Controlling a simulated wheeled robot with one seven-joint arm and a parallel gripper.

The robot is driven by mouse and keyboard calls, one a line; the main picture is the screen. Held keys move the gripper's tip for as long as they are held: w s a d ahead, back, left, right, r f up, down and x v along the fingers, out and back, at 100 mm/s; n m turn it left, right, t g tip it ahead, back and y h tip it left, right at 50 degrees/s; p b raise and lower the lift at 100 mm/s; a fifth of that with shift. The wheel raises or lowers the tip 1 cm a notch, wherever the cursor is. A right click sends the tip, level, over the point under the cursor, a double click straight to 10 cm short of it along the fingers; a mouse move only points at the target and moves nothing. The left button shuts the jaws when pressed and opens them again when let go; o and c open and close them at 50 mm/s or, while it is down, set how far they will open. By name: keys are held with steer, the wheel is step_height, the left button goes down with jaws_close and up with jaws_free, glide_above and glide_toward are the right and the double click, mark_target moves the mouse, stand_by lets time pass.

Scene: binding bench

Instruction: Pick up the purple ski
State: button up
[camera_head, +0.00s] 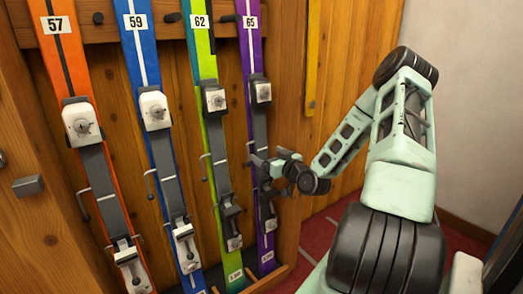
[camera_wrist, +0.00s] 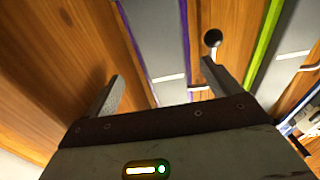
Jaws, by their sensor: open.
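The purple ski (camera_head: 252,52), labelled 65, stands upright at the right end of a row of skis against a wooden rack. My gripper (camera_head: 262,168) is at the ski's lower half, below the upper binding piece. In the wrist view the purple ski's grey plate with purple edges (camera_wrist: 158,48) runs between the two fingers of my gripper (camera_wrist: 160,88), which are spread apart. One finger is on each side of the ski; whether they touch it I cannot tell.
A green ski (camera_head: 201,50) stands close left of the purple one, then a blue ski (camera_head: 142,50) and an orange ski (camera_head: 65,60). A metal hook (camera_wrist: 212,40) sticks out between purple and green. A yellow strip (camera_head: 314,60) hangs to the right. Red floor lies at right.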

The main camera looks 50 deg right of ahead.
mark_target(263, 152)
steer(key=x, duration=0.1)
steer(key=b+x, duration=0.1)
steer(key=x, duration=0.2)
steer(key=shift+w+a+f+b, duration=0.15)
steer(key=shift+a+b, duration=0.2)
steer(key=shift+a, duration=0.05)
steer(key=shift+w+d, duration=0.15)
steer(key=shift+w, duration=0.45)
steer(key=c, duration=1.8)
steer(key=shift+r, duration=0.25)
jaws_close()
